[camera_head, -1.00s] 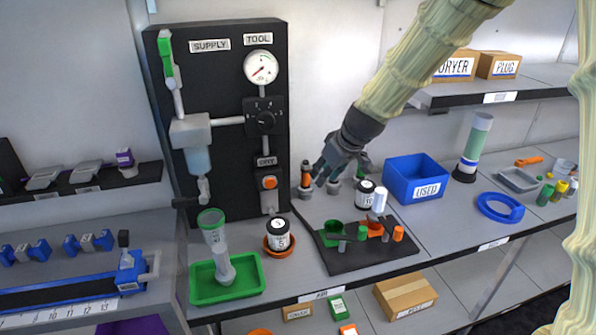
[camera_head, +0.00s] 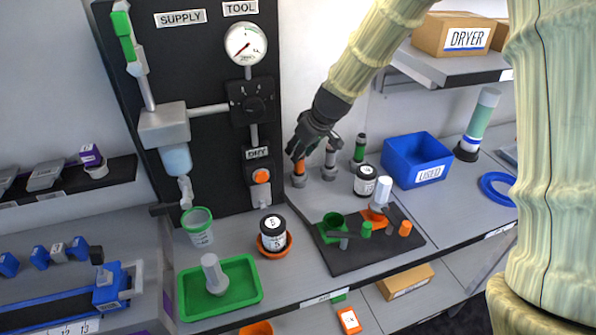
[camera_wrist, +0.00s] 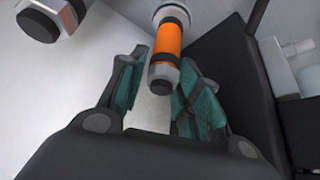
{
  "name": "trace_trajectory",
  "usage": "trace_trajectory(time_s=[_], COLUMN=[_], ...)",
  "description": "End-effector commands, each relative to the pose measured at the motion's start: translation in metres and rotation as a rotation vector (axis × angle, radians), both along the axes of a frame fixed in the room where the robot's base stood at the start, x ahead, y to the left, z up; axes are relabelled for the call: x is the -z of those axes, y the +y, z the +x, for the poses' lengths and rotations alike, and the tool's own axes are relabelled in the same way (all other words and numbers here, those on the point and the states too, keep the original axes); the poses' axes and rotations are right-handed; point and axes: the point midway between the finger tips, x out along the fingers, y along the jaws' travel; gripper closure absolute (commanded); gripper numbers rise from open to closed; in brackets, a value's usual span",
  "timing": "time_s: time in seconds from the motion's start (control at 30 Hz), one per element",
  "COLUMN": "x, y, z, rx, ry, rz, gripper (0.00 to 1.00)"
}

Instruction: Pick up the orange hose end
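The orange hose end (camera_head: 299,168) stands upright on a grey base at the back of the bench, right of the black panel. It has an orange sleeve with a dark tip. My gripper (camera_head: 299,154) is over it from above and hides its upper part. In the wrist view the orange hose end (camera_wrist: 167,42) lies between the two teal-padded fingers of my gripper (camera_wrist: 162,75). The fingers are open, with a visible gap on the left side; the right finger is close to the dark tip, and I cannot tell whether it touches.
A grey hose end (camera_head: 330,158) and a green one (camera_head: 359,148) stand to the right. The black panel (camera_head: 215,110) rises close on the left. A black-lidded jar (camera_head: 365,180), a blue bin (camera_head: 416,160) and a dark mat (camera_head: 345,262) with small parts are nearby.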

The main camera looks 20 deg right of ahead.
Motion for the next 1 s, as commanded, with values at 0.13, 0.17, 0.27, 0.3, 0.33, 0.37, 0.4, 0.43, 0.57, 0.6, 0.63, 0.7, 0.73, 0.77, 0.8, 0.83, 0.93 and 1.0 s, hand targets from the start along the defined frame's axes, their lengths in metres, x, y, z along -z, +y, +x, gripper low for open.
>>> trace_trajectory(time_s=[0.13,0.17,0.27,0.3,0.33,0.37,0.4,0.43,0.57,0.6,0.63,0.7,0.73,0.77,0.8,0.83,0.93,1.0], x=[0.001,0.003,0.012,0.016,0.019,0.022,0.026,0.029,0.04,0.042,0.044,0.046,0.046,0.047,0.047,0.047,0.047,0.047], y=[-0.001,-0.001,0.001,0.002,0.003,0.004,0.005,0.006,0.007,0.008,0.008,0.009,0.01,0.01,0.01,0.01,0.01,0.01], z=[0.0,0.001,0.006,0.008,0.01,0.012,0.014,0.015,0.021,0.022,0.023,0.024,0.025,0.025,0.025,0.025,0.025,0.025], rx=[0.002,0.002,0.003,0.003,0.003,0.003,0.003,0.003,0.003,0.003,0.003,0.003,0.003,0.003,0.003,0.002,0.002,0.002], ry=[-0.003,-0.002,0.001,0.001,0.001,0.001,0.001,0.001,-0.001,-0.001,-0.001,-0.002,-0.002,-0.002,-0.002,-0.002,-0.002,-0.002], rz=[0.001,0.001,0.002,0.002,0.002,0.001,0.001,0.001,0.001,0.001,0.001,0.001,0.001,0.001,0.001,0.001,0.001,0.001], gripper=[0.67,0.67,0.67,0.67,0.67,0.67,0.67,0.67,0.67,0.67,0.67,0.67,0.67,0.67,0.67,0.67,0.67,0.69])
